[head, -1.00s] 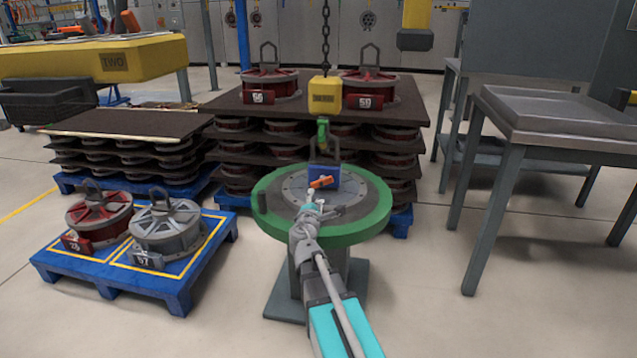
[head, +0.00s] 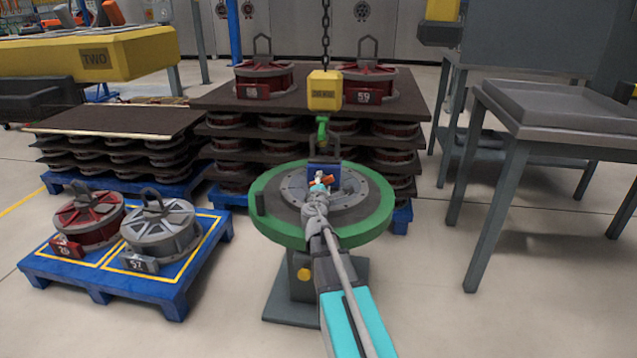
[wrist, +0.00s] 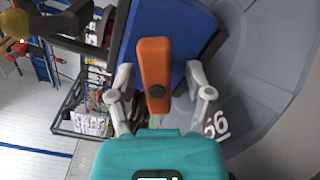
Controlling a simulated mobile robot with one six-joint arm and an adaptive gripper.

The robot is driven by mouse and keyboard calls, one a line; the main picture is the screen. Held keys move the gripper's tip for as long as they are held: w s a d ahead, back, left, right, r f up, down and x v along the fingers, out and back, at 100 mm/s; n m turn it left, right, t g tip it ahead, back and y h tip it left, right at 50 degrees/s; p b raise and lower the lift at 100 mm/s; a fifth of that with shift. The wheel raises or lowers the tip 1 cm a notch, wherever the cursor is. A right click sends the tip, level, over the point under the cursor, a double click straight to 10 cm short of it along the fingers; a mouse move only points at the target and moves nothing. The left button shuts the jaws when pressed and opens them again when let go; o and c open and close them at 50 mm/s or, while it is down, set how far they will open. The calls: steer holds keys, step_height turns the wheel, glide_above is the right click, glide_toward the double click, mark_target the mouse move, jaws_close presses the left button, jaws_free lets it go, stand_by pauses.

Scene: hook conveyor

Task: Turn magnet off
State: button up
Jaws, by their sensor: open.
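The magnet is a blue block (head: 324,172) on the grey disc of the round green-rimmed stand, below the yellow chain hoist. It fills the upper middle of the wrist view (wrist: 205,35). Its orange lever (wrist: 154,75) points down toward my gripper in the wrist view. In the head view the orange lever (head: 327,181) is small and partly covered. My gripper (wrist: 158,103) is open, with one finger on each side of the lever's lower end. I cannot tell whether either finger touches it.
The green-rimmed stand (head: 275,230) is under the magnet. The yellow hoist block (head: 324,90) hangs above by a chain. A blue pallet (head: 150,285) with two wheels is at left. A grey table (head: 500,125) stands at right. Stacked wheels are behind.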

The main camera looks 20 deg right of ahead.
steer(key=shift+a, duration=0.1)
steer(key=shift+w+a, duration=0.1)
jaws_close()
steer(key=shift+w+a, duration=0.1)
steer(key=shift+a, duration=0.1)
steer(key=shift+d, duration=0.2)
steer(key=shift+n, duration=0.4)
steer(key=n, duration=1.2)
steer(key=shift+d, duration=0.1)
steer(key=shift+s, duration=0.2)
